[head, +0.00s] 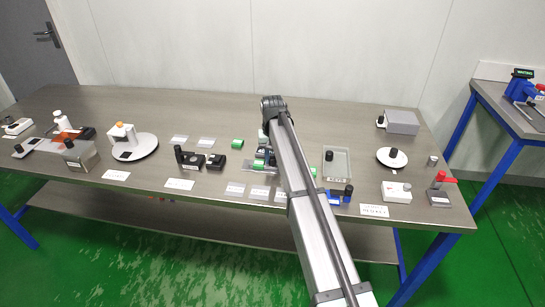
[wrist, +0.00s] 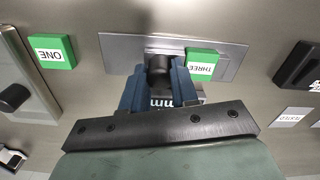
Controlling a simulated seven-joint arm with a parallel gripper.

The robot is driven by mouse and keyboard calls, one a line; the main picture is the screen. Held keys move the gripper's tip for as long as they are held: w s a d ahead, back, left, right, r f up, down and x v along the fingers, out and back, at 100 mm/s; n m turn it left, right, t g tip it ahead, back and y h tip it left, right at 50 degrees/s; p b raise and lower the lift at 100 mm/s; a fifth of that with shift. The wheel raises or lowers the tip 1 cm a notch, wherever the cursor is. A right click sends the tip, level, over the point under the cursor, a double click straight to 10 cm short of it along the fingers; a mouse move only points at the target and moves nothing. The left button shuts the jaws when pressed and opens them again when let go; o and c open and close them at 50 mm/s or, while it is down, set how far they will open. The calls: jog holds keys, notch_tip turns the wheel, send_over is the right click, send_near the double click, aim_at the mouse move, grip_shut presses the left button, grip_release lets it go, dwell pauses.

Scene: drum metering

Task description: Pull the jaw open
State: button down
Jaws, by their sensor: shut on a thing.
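In the wrist view, my gripper (wrist: 159,72) has its two blue fingers closed on a black knob (wrist: 158,64), which I take to be the jaw's handle. The knob stands at a flat grey plate (wrist: 225,58). A part marked "mm" (wrist: 162,102) shows between the fingers, mostly hidden by the gripper. How far the jaw is open cannot be seen. A green block labelled THREE (wrist: 202,58) lies on the plate, close to the right finger. In the head view, my arm covers most of this spot.
A green block labelled ONE (wrist: 52,51) lies left of the plate. A tray with a black knob (wrist: 14,97) is at the far left. In the head view, a black device (head: 192,158) stands left of my arm and a glass-topped tray (head: 350,163) right of it.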

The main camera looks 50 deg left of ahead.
dwell(0.3)
jog(key=shift+w+d, duration=1.45)
jog(key=c, duration=0.9)
grip_release()
jog(key=shift+o, duration=0.2)
notch_tip(320, 180, up, 14)
jog(key=shift+f, duration=0.1)
